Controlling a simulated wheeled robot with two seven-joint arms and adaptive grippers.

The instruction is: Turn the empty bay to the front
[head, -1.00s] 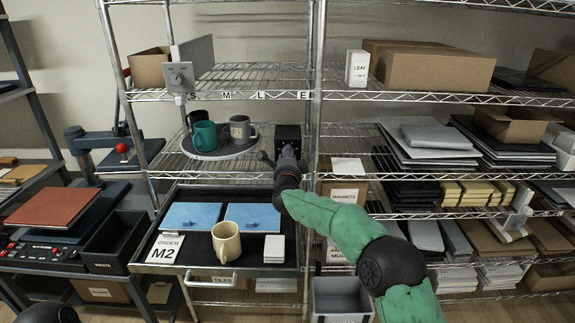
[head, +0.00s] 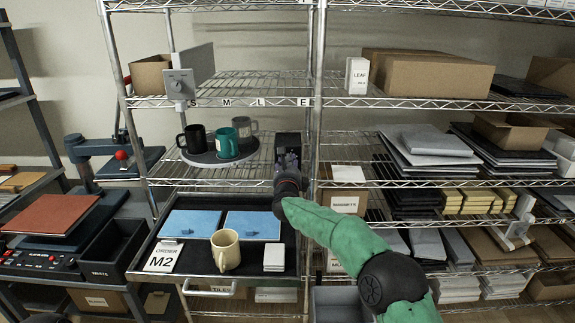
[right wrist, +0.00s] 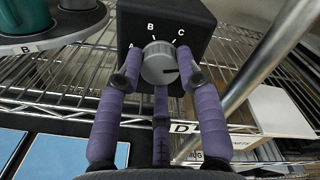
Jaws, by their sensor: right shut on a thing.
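A round grey turntable (head: 196,158) on the middle shelf carries three mugs. The black mug (head: 193,138) is at left, the teal mug (head: 227,143) near the front, and the grey mug (head: 244,125) at the back right. The bare stretch of its top is at the right. A "B" tag (right wrist: 30,48) is on the rim below the teal mug. A black control box (right wrist: 195,22) with letters around a silver knob (right wrist: 158,62) stands right of it. My right gripper (right wrist: 157,75) is shut on the knob, fingers at both sides. My left gripper is not in view.
Below is a pull-out tray (head: 150,250) with blue tiles, a cream mug (head: 226,250), white coasters and an "ORDER M2" card (head: 163,257). A metal shelf post (head: 314,130) rises close right of the control box. A heat press (head: 90,150) stands at left.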

